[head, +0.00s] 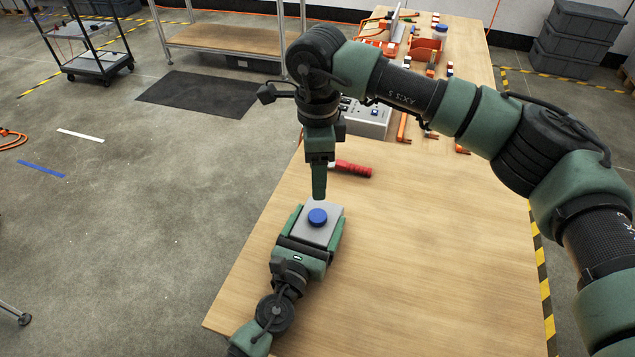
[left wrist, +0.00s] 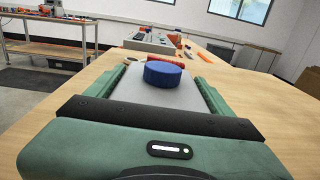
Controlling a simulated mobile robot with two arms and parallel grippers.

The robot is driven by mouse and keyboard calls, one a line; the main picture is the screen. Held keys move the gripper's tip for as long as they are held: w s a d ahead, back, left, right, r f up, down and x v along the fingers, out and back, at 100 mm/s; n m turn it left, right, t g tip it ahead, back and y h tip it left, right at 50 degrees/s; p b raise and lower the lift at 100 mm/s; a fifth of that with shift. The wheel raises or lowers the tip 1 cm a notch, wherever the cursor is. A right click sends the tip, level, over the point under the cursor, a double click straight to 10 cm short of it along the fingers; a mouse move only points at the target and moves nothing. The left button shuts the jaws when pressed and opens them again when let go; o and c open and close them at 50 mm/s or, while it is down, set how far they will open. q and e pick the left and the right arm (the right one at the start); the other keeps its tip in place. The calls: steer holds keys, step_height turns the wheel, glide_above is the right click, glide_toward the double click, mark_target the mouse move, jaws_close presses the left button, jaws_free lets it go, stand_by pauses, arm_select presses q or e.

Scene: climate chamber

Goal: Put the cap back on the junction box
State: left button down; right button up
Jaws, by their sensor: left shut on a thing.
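The junction box is a light grey box (head: 312,235) held low over the near left part of the wooden table. My left gripper (head: 320,210) is shut on it, with a green finger along each side. A round blue cap (head: 317,217) is on the box's top face; I cannot tell how firmly it sits. In the left wrist view the box (left wrist: 130,88) and the blue cap (left wrist: 164,73) show between the fingers. My right gripper (head: 319,192) points down just behind the cap in the head view. Its fingers are seen edge-on, and it is out of the left wrist view.
A red-handled tool (head: 350,169) lies on the table (head: 440,250) behind the right gripper. A grey control box (head: 366,118) stands further back, with orange bins (head: 424,50) and several tools beyond. The table's near right part is clear. Its left edge runs close to my left gripper.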

mark_target(308, 243)
arm_select(q)
jaws_free()
steer(key=b+v, duration=0.1)
steer(key=v, duration=0.6)
steer(key=shift+s+a, duration=0.1)
steer(key=shift+s, duration=0.3)
steer(key=shift+r, duration=0.1)
